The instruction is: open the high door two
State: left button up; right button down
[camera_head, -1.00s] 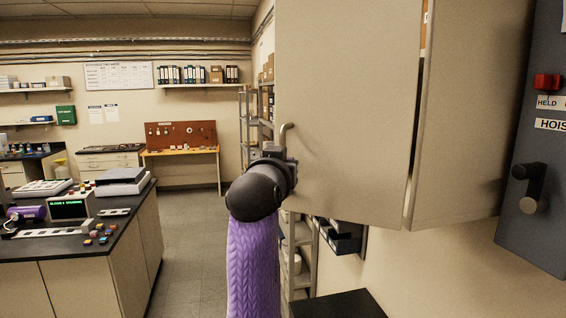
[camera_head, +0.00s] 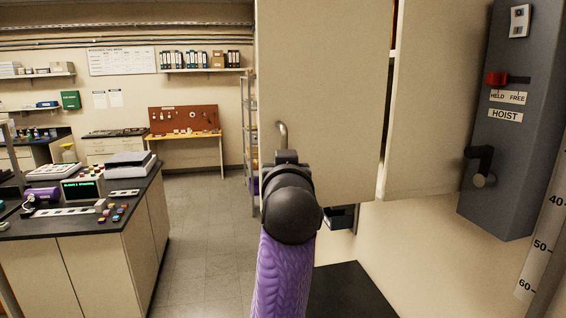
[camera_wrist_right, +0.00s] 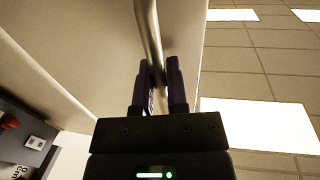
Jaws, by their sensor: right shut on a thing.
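A beige high cabinet door (camera_head: 320,90) hangs on the upper right in the head view, standing partly open with a narrow dark gap at its right side. Its curved metal handle (camera_head: 282,132) is near the lower left edge of the door. My right gripper (camera_head: 286,156) is at the handle, with its purple arm coming up from below. In the right wrist view the fingers (camera_wrist_right: 160,82) are shut around the metal handle bar (camera_wrist_right: 150,35), next to the door panel (camera_wrist_right: 85,50). My left gripper is not in view.
A second beige door panel (camera_head: 435,100) is right of the gap. A grey hoist box (camera_head: 505,150) with a red lever and black crank is on the right wall. A black-topped bench (camera_head: 80,215) stands left, with clear floor (camera_head: 195,230) between.

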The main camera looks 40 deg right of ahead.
jog(key=shift+s, duration=0.2)
dwell(0.3)
jog(key=c, duration=1)
grip_release()
jog(key=shift+o, duration=0.2)
jog(key=shift+a, duration=0.1)
jog(key=b+v, duration=0.2)
jog(key=v, duration=0.7)
jog(key=shift+s+a+b, duration=0.2)
jog(key=shift+s+b, duration=0.1)
jog(key=shift+b, duration=0.1)
